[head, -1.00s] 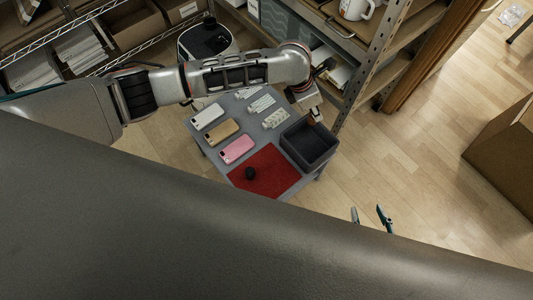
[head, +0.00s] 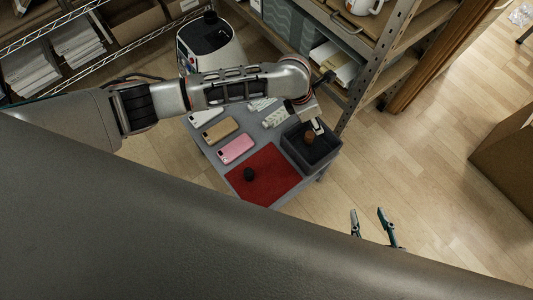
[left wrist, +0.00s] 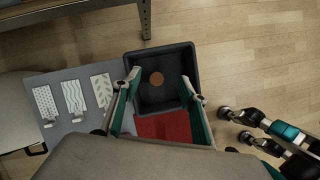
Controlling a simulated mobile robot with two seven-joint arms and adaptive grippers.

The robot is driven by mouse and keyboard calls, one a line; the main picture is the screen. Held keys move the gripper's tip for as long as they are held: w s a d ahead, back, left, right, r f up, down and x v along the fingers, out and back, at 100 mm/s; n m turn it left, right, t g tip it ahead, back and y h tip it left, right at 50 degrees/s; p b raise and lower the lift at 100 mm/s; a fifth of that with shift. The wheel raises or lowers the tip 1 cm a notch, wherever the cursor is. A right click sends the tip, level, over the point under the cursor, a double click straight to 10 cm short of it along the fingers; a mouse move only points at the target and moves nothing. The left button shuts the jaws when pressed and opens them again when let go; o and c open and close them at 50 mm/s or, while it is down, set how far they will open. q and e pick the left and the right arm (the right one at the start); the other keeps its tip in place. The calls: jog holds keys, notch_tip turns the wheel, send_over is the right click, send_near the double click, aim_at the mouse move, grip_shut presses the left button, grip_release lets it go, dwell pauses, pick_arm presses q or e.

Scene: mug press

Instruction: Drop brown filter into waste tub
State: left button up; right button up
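The brown filter (head: 309,138) shows within the dark waste tub (head: 329,162), just below my left gripper (head: 317,127). In the left wrist view the filter (left wrist: 156,79) is a round brown disc against the tub's inside, and the tub's rim (left wrist: 158,51) surrounds it. I cannot tell whether it touches the floor of the tub. My left gripper (left wrist: 159,88) has its fingers spread wide, with clear space between each finger and the filter. My right gripper (head: 368,211) is open and empty, far from the tub near the front.
A pink phone (head: 236,149), other phones and patterned cards lie left. A metal shelf post (head: 368,82) rises close behind the tub.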

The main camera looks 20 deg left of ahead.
pick_arm(q)
jog(key=v, duration=1.2)
jog(key=shift+d, duration=0.1)
dwell(0.4)
